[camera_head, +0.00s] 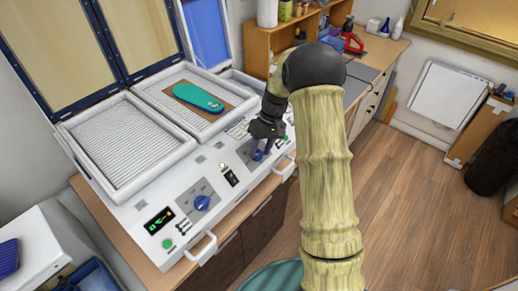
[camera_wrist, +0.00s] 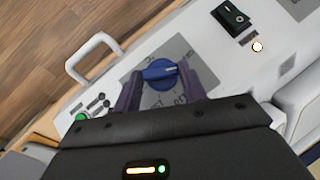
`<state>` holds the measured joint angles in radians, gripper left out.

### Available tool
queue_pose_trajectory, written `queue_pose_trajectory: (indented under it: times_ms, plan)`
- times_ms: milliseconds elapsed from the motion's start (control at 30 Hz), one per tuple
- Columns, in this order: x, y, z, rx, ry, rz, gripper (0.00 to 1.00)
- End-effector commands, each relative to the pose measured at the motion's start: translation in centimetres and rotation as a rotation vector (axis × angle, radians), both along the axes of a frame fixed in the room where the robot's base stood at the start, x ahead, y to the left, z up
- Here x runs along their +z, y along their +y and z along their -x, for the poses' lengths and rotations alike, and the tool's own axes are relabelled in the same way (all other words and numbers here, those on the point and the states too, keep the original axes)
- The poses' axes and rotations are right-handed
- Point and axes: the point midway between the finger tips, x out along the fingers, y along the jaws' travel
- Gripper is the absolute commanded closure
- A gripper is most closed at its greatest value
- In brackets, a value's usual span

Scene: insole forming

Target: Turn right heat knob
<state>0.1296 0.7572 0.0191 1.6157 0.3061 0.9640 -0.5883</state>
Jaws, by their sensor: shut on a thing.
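The right heat knob (camera_wrist: 160,74) is blue and round with a raised grip bar, and sits on a grey dial plate (camera_wrist: 186,56) with printed marks. My gripper (camera_wrist: 159,84) has its two purple fingers on either side of the knob and is shut on it. In the head view my gripper (camera_head: 262,150) is at the right end of the white machine's front panel and hides most of the knob. The left heat knob (camera_head: 201,202), also blue, is free on the same panel.
A black rocker switch (camera_wrist: 235,15) and a white handle (camera_wrist: 92,57) are near the knob. A teal insole (camera_head: 198,97) lies on a brown board on the right heater bed; the left ribbed bed (camera_head: 122,143) is empty. Wooden floor (camera_head: 425,200) is open at right.

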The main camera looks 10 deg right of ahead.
Motion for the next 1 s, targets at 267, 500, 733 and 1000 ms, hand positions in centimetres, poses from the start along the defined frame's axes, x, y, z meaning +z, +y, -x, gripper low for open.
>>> queue_pose_trajectory:
  times_ms: [267,500,733,1000]
  plan:
    - [-0.2,-0.6,-0.2,-0.201,0.102,-0.145,0.81]
    - [-0.5,-0.9,-0.1,-0.372,0.190,-0.268,0.81]
    - [-0.8,-1.2,0.0,-0.535,0.276,-0.386,0.81]
    - [-0.9,-1.5,0.2,-0.701,0.365,-0.506,0.81]
